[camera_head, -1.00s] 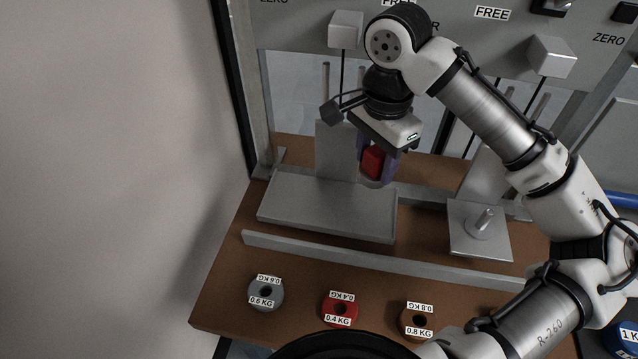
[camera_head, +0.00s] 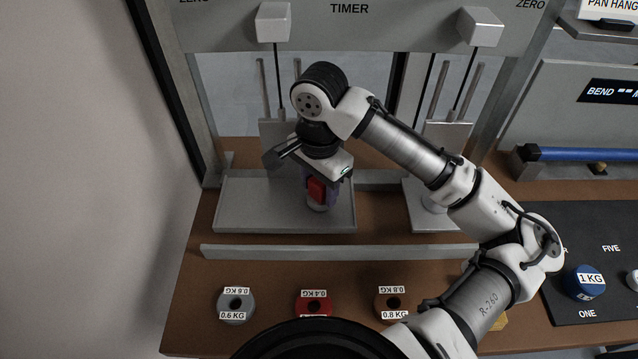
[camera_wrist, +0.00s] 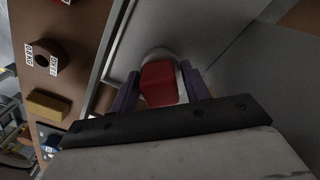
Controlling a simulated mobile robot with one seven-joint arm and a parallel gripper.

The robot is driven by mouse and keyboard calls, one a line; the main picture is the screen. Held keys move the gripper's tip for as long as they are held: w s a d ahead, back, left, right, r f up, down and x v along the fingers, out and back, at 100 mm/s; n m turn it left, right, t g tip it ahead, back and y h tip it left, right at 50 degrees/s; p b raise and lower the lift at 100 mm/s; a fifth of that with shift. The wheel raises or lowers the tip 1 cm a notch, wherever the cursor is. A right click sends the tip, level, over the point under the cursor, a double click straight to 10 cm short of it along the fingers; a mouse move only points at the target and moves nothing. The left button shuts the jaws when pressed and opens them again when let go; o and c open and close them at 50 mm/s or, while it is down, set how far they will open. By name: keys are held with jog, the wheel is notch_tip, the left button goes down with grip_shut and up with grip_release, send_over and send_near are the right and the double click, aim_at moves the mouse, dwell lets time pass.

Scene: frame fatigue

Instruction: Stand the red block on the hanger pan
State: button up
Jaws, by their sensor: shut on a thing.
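My gripper (camera_head: 318,195) is shut on the red block (camera_head: 317,188), which sits between the dark purple fingers. The block also shows in the wrist view (camera_wrist: 158,84), between the fingers. A pale round part shows just beyond the block's lower end; I cannot tell whether it belongs to the block. The wide grey pan (camera_head: 245,215) at the left lies under the gripper, which is over its right half. I cannot tell whether the block touches the pan. A smaller grey plate (camera_head: 420,215) with a peg stands to the right, partly hidden by my arm.
A low grey rail (camera_head: 340,252) runs in front of the pans. Grey (camera_head: 236,306), red (camera_head: 313,306) and brown (camera_head: 392,304) ring weights lie before it. Upright rods and a grey panel stand behind. A blue weight (camera_head: 586,283) lies at the right.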

jog(key=shift+f, duration=0.15)
jog(key=o, duration=1.1)
notch_tip(320, 180, up, 12)
jog(key=shift+r, duration=0.25)
